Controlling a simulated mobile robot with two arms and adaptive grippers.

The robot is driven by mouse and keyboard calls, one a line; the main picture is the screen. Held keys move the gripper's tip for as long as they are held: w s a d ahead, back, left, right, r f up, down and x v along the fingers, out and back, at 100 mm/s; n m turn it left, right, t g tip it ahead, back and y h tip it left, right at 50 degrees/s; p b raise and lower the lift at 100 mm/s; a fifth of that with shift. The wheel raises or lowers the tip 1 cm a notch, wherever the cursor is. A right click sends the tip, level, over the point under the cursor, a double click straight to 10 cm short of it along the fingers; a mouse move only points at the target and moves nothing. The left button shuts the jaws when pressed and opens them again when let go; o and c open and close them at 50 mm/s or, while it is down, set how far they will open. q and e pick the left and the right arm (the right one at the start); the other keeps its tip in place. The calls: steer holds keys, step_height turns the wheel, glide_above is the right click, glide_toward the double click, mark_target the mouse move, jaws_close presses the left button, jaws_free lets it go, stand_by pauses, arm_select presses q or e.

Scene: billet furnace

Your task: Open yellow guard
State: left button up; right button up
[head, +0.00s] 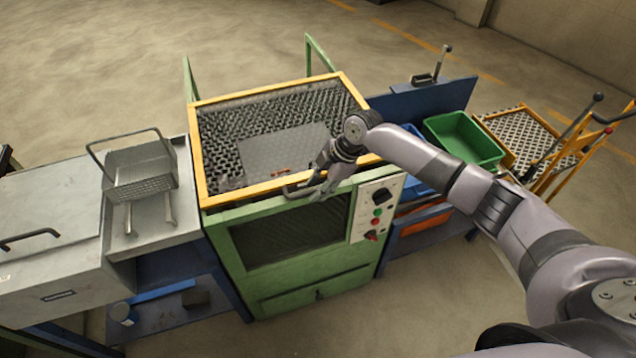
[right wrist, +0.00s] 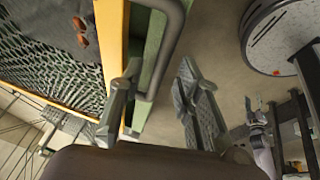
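The yellow guard (head: 203,150) is a yellow frame with dark mesh, lying down over the top of the green machine (head: 236,290). Its grey bar handle (head: 292,192) is at the front edge, and it also shows in the right wrist view (right wrist: 172,42). My right gripper (head: 322,190) is at the front edge beside the handle. In the right wrist view the right gripper (right wrist: 155,98) has its fingers spread apart, with the handle's end between or just beyond them; I cannot tell whether they touch.
A control panel (head: 373,210) with knobs is on the machine's front right. A grey bench with a wire basket (head: 140,178) stands left. A green bin (head: 464,138) and yellow cart (head: 530,130) stand right. Green posts (head: 320,55) rise behind the guard.

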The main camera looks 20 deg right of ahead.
steer(key=shift+c, duration=0.5)
jaws_close()
stand_by(0.3)
